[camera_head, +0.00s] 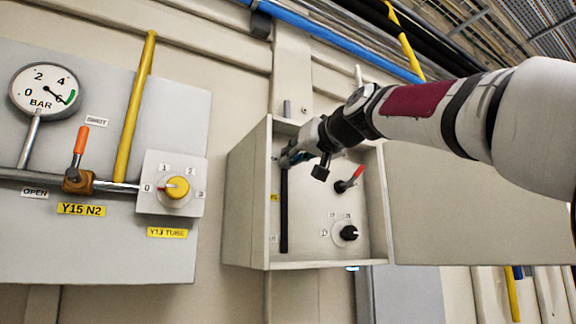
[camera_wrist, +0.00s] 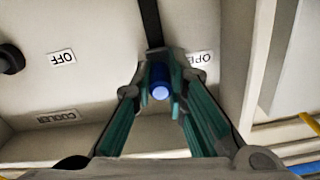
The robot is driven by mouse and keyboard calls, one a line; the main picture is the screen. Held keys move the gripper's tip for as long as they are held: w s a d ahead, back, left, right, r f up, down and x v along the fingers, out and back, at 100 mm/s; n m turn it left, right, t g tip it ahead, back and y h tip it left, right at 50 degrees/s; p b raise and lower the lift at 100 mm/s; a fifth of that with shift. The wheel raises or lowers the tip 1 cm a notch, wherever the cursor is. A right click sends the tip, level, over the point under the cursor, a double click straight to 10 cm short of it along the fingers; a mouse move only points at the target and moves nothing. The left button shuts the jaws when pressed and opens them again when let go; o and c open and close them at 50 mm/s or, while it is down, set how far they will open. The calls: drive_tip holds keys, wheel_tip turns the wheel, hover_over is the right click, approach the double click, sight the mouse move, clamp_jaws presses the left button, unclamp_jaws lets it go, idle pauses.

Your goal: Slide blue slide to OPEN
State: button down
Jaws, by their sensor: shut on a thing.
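The blue slide knob (camera_wrist: 160,82) sits between my gripper's fingertips (camera_wrist: 160,70) in the wrist view, with its round end facing the camera. My gripper is shut on it. In the head view my gripper (camera_head: 291,158) is inside the open grey box, at the upper part of the black vertical slide track (camera_head: 284,215). The track also shows beyond the fingertips in the wrist view (camera_wrist: 150,22). An OPEN label (camera_wrist: 201,58), upside down and partly covered by a finger, lies beside the knob. In the head view my gripper mostly hides the knob.
The grey box (camera_head: 250,195) has raised side walls close to my gripper. A red-handled switch (camera_head: 350,181) and a black rotary knob (camera_head: 347,233) are to the right of the track. A panel with a gauge (camera_head: 44,90), orange-handled valve (camera_head: 79,150) and yellow knob (camera_head: 177,188) is at left.

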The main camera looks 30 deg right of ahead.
drive_tip(key=c, duration=1.6)
unclamp_jaws()
drive_tip(key=shift+d, duration=0.1)
drive_tip(key=shift+o, duration=0.2)
drive_tip(key=shift+s+f, duration=0.1)
drive_tip(key=shift+s, duration=0.35)
drive_tip(key=s, duration=1.1)
drive_tip(key=shift+s, duration=0.15)
drive_tip(key=shift+d, duration=0.1)
